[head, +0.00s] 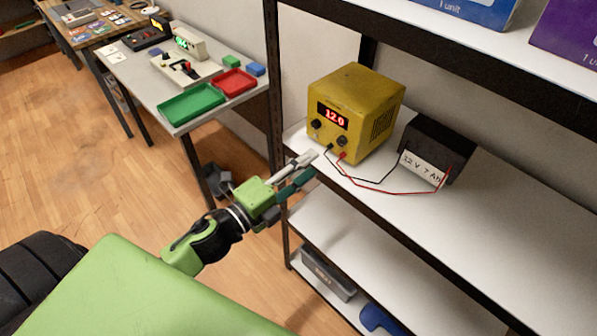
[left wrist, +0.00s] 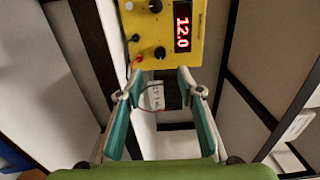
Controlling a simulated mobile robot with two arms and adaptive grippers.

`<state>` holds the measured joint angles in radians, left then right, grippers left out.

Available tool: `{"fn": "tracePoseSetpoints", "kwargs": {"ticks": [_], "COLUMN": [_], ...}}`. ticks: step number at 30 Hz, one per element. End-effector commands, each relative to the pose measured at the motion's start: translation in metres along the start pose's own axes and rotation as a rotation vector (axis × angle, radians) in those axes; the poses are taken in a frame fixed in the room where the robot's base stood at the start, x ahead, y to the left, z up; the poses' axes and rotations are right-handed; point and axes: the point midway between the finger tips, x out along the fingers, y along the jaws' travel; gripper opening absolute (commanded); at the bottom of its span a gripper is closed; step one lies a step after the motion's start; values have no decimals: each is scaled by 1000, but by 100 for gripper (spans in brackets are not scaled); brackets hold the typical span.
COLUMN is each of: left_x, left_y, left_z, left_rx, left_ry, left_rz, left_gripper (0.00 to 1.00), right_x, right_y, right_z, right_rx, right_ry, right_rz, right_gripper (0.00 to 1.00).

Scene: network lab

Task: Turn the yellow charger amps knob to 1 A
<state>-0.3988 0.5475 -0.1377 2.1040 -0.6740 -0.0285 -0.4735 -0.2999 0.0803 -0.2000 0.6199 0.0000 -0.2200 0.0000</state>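The yellow charger (head: 370,98) stands on the white shelf, its red display (head: 333,116) reading 12.0. Its front has two dark knobs: one at the left (head: 316,124) and one at the right (head: 341,140). In the left wrist view the charger (left wrist: 206,20) appears turned sideways, with one knob (left wrist: 155,5) at the top edge and the other knob (left wrist: 159,52) lower. Labels and pointer marks are too small to read. My left gripper (head: 309,165) is open and empty, in front of the charger and apart from it. It also shows in the left wrist view (left wrist: 160,80).
Black and red leads (head: 385,188) run from the charger to a black battery (head: 440,148) on the same shelf (head: 500,205). A dark shelf post (head: 273,85) stands left of the charger. A side table holds a green tray (head: 191,104) and a red tray (head: 236,82).

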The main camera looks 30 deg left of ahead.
Motion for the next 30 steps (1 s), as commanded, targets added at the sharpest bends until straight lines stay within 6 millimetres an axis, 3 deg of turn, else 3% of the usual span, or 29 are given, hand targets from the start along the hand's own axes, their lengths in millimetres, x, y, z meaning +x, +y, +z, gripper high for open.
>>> {"fn": "tracePoseSetpoints", "kwargs": {"ticks": [7,24,27,30], "left_x": [-21,-22,-22,-23], "left_y": [0,0,14,53], "left_z": [0,0,6,21], "left_rx": [0,-1,-27,-105], "left_ry": [1,0,-17,-66], "left_rz": [0,0,22,84], "left_gripper": [34,34,34,34], "right_x": [0,0,0,0], "right_y": [0,0,0,0], "right_z": [0,0,0,0], "right_rx": [0,0,0,0], "right_ry": [0,0,0,0], "right_rz": [0,0,0,0], "right_gripper": [59,59,59,59]}}
